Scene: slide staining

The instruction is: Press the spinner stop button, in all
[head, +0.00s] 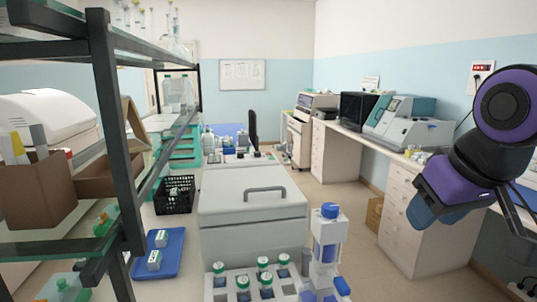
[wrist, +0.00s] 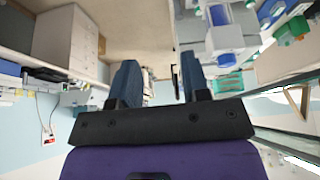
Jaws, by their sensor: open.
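No spinner stop button can be made out in either view. A large grey box with a lid and a dark handle (head: 250,205) stands in the middle foreground of the head view; I cannot tell if it is the spinner. A grey and teal instrument (head: 402,122) sits on the right bench, its buttons too small to read. My gripper (head: 428,218) hangs at the right of the head view, in front of the bench drawers. In the wrist view, which looks upside down, my gripper (wrist: 161,80) shows two blue fingers spread apart with nothing between them.
A white rack with green-capped vials (head: 263,268) and a blue-capped bottle (head: 329,232) stand at the front. A dark-framed glass shelf (head: 107,110) rises at left, near a blue tray (head: 172,238) and a black basket (head: 174,197). Open floor (head: 345,215) lies between box and bench.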

